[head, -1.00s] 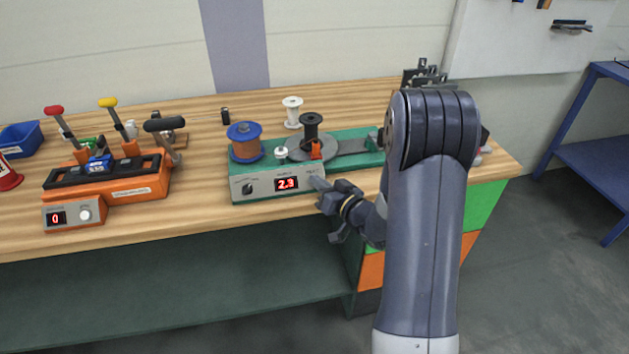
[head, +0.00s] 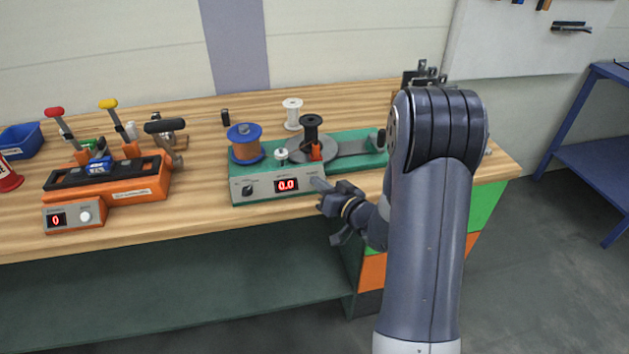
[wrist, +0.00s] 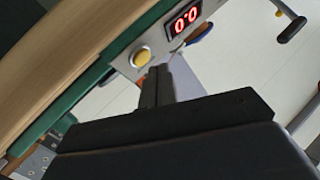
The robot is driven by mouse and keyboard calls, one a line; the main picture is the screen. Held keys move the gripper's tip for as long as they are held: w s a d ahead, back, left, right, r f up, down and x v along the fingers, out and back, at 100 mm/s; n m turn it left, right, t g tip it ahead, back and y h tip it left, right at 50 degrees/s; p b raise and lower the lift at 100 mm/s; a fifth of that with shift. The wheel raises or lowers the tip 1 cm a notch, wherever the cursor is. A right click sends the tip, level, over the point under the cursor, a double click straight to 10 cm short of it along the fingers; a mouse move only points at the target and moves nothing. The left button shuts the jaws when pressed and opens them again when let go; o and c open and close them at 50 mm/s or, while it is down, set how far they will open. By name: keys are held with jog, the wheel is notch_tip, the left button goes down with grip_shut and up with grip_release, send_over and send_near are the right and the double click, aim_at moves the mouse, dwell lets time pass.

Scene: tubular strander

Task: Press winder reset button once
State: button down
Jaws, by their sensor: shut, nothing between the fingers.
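The winder (head: 262,188) is a green machine with a grey front panel on the wooden bench. Its red display (head: 286,185) reads 0.0, also in the wrist view (wrist: 185,18). A round yellow button (wrist: 142,57) sits on the panel beside the display in the wrist view; in the head view my gripper hides it. My gripper (head: 319,184) is shut and empty, its tips at the right end of the panel. In the wrist view the closed fingertips (wrist: 158,73) are right beside the button; I cannot tell whether they touch it.
An orange unit (head: 110,190) with levers and a display reading 0 stands to the left. The winder carries a copper-coloured spool (head: 245,146) and a black spool (head: 311,130). A white spool (head: 292,113) stands behind. The bench between the two machines is clear.

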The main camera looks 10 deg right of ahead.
jog(key=shift+s+r+p, duration=0.95)
jog(key=shift+s+r, duration=0.8)
jog(key=s+r+p, duration=0.2)
jog(key=p, duration=0.1)
jog(key=shift+s+r+p, duration=0.3)
jog(key=shift+s+r, duration=0.05)
dwell(0.4)
